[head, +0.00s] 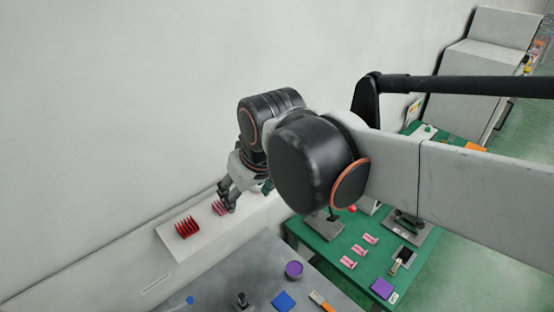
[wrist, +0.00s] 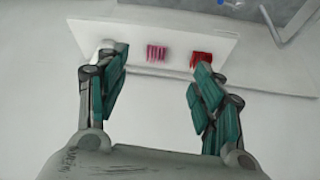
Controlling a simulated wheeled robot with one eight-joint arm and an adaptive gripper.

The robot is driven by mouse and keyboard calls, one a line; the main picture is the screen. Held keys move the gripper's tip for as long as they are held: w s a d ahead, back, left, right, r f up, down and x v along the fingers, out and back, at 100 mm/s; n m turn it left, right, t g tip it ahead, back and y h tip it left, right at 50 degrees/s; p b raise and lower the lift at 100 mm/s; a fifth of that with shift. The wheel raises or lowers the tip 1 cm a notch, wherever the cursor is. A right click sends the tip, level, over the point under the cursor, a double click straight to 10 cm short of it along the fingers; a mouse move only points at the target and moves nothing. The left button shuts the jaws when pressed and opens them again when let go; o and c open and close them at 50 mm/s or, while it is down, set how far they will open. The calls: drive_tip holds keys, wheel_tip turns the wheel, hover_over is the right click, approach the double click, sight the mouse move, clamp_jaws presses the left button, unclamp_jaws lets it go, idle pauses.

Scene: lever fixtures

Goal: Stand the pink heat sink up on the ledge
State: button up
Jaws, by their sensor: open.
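The pink heat sink (head: 219,208) is on the white ledge (head: 188,250) along the wall, with its fins showing. In the wrist view the pink heat sink (wrist: 156,52) lies ahead of the gap between my fingers, and neither finger touches it there. I cannot tell whether it stands or lies flat. My gripper (head: 228,200) is open and hangs over the ledge close beside the pink heat sink, partly covering it in the head view. In the wrist view my gripper (wrist: 158,78) has its fingers wide apart with nothing between the tips.
A red heat sink (head: 187,228) is on the same ledge, left of the pink one; in the wrist view it is partly behind my right finger. A grey table (head: 225,275) with a purple round piece (head: 294,269) and blue block (head: 283,301) lies below. A green table (head: 325,248) is right.

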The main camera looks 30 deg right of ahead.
drive_tip(key=s, duration=0.1)
drive_tip(key=s+f+t, duration=0.1)
drive_tip(key=s, duration=0.1)
drive_tip(key=s+f+t, duration=0.1)
drive_tip(key=s, duration=0.1)
drive_tip(key=shift+d+m, duration=0.1)
drive_tip(key=shift+m, duration=0.2)
idle(1.0)
